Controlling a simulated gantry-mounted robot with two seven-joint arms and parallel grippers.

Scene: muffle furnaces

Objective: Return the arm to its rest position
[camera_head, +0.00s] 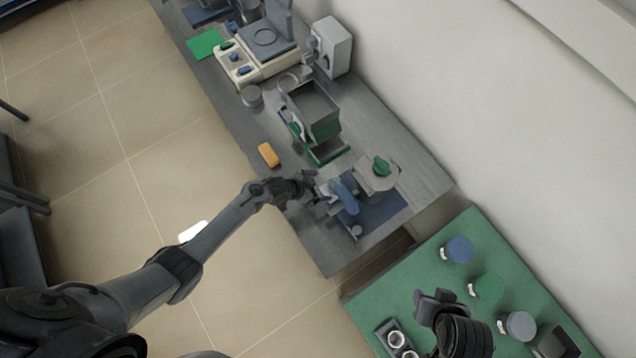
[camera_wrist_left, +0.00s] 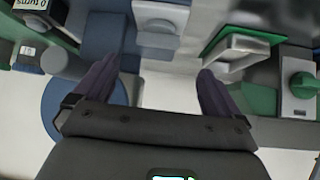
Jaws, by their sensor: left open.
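My left arm reaches in from the lower left over the floor to the grey bench (camera_head: 400,140). Its gripper (camera_head: 312,190) is at the bench's near edge, just left of a blue-handled device (camera_head: 345,193) on a blue mat. I cannot tell whether they touch. In the left wrist view the two dark fingers (camera_wrist_left: 155,88) are spread wide, with nothing held between them. My right gripper (camera_head: 434,300) is at the bottom right over the green table (camera_head: 415,262); its fingers are too unclear to tell whether it is open.
An orange block (camera_head: 268,154) lies on the bench, with a grey and green box-shaped device (camera_head: 312,110) behind it. A round device with a green knob (camera_head: 377,173) stands right of the gripper. Blue (camera_head: 457,250), green (camera_head: 486,288) and grey-lidded (camera_head: 517,325) jars stand on the green table. Open floor lies left.

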